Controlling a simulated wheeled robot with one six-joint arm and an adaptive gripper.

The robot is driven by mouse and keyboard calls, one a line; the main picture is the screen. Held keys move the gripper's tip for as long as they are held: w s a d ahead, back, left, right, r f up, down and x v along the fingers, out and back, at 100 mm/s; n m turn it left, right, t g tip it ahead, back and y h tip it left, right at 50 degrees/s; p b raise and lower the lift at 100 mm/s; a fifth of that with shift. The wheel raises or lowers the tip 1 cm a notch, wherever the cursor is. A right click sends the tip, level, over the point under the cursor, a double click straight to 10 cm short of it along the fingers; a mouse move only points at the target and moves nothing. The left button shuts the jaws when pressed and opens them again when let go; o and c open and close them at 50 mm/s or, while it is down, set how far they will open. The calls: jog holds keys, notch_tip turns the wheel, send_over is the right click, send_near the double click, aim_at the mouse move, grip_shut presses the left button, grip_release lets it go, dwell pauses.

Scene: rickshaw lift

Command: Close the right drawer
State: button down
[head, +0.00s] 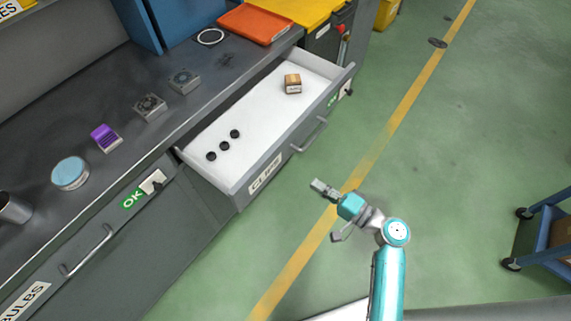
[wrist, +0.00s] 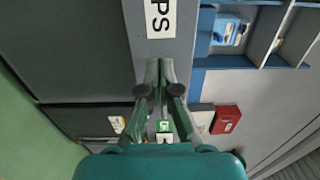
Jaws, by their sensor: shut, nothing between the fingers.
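The right drawer (head: 236,192) is pulled out from the grey workbench and stands open. Its front has a bar handle (head: 309,135) and a white label (head: 265,174). Inside on the white bottom are 3 small black round pieces (head: 224,146) and a small brown box (head: 293,84). My gripper (head: 318,186) is shut and empty, in front of the drawer front and apart from it in the head view. In the wrist view my gripper's fingers (wrist: 160,72) meet before a grey panel with a label (wrist: 160,17) ending in "PS".
A left drawer (head: 66,274) with a handle sits shut. The bench top holds a purple item (head: 105,138), a blue-lidded tin (head: 70,173), small fans (head: 150,107) and an orange tray (head: 255,24). A blue cart (head: 545,235) stands at right. Green floor before the drawer is clear.

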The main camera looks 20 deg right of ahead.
aim_at(278, 161)
jog(key=x, duration=1.1)
jog(key=shift+w+a, duration=0.15)
jog(key=shift+w, duration=0.05)
jog(key=x, duration=2.4)
jog(key=shift+w+a+f, duration=0.1)
jog(key=shift+w+a, duration=0.05)
jog(key=shift+w, duration=0.1)
jog(key=shift+w+a, duration=0.1)
jog(key=shift+w, duration=0.05)
jog(key=shift+r, duration=0.25)
